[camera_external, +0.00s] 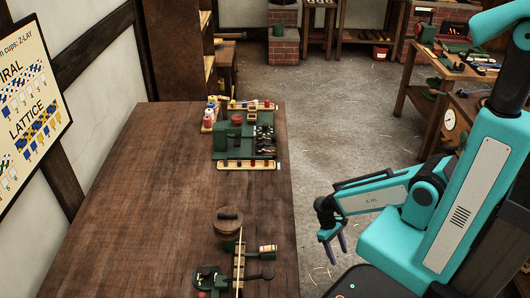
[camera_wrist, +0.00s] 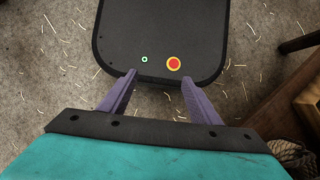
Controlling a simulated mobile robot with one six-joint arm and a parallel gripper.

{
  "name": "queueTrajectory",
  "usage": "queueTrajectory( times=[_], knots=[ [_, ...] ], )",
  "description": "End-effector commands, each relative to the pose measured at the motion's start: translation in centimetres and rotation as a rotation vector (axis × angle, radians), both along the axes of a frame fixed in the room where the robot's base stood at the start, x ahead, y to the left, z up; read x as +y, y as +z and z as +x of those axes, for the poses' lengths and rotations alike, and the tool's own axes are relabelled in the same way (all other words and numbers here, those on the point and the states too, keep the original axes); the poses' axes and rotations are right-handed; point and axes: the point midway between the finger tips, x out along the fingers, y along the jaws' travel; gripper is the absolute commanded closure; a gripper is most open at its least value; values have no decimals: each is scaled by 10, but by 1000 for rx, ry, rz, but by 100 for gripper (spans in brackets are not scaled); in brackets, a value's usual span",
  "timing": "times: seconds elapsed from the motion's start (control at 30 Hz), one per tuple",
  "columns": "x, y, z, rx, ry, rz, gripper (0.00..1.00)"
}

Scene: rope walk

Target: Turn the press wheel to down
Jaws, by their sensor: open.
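My gripper (camera_external: 333,246) hangs open and empty beyond the right edge of the workbench (camera_external: 150,210), over the floor side. Its two purple fingers are apart in the wrist view (camera_wrist: 158,80), with nothing between them. I cannot make out for certain which part is the press wheel. A green machine (camera_external: 236,140) with a red round part (camera_external: 237,119) on top stands at the far right of the bench. A dark green device (camera_external: 208,278) with dark handles stands at the near right edge, partly cut off by the frame. My gripper touches neither.
A round brown wooden piece (camera_external: 228,224) stands near the bench's right edge. Red and white spools (camera_external: 209,117) stand by the green machine. The bench's left and middle are bare. A rope coil (camera_wrist: 292,155) shows at the wrist view's lower right.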

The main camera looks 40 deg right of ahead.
Motion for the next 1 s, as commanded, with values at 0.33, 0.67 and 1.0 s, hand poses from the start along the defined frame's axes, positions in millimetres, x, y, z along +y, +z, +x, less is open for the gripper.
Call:
queueTrajectory(
  times=[0.33,0.67,1.0],
  knots=[
    [-33,15,76,-39,18,-8,43],
    [-102,59,182,-89,44,-37,43],
    [-194,129,276,-125,59,-83,43]
  ],
)
